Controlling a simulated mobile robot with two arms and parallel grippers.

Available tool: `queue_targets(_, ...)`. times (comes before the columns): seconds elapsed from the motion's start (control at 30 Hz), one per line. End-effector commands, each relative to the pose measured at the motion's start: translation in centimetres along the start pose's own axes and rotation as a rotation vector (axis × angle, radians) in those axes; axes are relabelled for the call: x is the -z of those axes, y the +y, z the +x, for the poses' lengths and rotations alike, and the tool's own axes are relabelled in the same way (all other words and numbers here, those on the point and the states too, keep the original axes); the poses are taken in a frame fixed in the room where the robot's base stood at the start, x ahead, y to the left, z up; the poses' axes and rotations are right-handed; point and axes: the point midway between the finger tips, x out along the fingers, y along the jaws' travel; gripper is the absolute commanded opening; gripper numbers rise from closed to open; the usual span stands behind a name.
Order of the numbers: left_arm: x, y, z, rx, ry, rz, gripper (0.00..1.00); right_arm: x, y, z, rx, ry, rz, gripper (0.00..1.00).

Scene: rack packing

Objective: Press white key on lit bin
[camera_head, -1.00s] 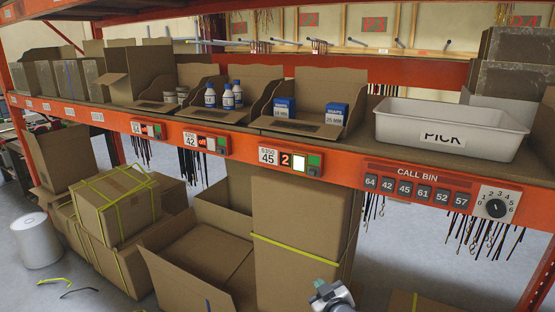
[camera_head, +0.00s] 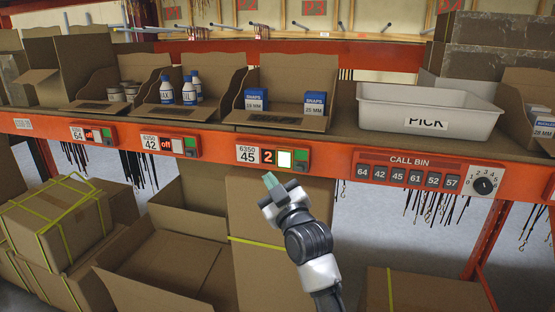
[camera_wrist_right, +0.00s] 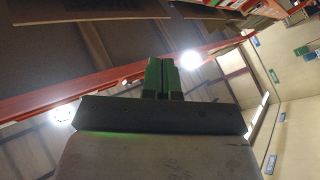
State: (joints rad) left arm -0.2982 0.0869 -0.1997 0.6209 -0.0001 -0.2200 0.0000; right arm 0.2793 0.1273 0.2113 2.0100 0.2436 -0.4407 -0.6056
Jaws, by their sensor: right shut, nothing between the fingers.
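The lit bin's panel (camera_head: 270,157), numbered 45, is on the orange shelf beam. Its display (camera_head: 268,156) reads 2. The bright white key (camera_head: 284,159) is just right of the display, with a green key (camera_head: 301,154) beside it. Above is the open cardboard bin (camera_head: 275,118) with blue-and-white boxes (camera_head: 256,99). My right gripper (camera_head: 269,180) is shut and empty, just below the panel, a little left of and below the white key. In the right wrist view, the green fingertips (camera_wrist_right: 162,78) are together. My left gripper is not in view.
Cardboard boxes (camera_head: 165,270) stand below the beam.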

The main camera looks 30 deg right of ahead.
Motion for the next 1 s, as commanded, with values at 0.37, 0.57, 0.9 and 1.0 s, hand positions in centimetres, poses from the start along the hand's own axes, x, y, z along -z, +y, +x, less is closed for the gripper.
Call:
queue_targets(0.37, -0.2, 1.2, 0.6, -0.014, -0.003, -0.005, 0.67, -0.8, 0.4, 0.8, 0.001, -0.001, 0.0, 0.0)
queue_targets(0.57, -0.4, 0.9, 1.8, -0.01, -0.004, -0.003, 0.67, -2.3, 1.8, 2.6, 0.0, -0.001, -0.001, 0.0)
queue_targets(0.9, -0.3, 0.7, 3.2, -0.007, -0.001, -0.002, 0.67, -4.2, 3.9, 5.5, 0.001, 0.0, 0.0, 0.0)
queue_targets(1.0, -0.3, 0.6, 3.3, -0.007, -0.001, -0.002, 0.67, -4.4, 4.2, 5.9, 0.001, -0.001, 0.0, 0.0)
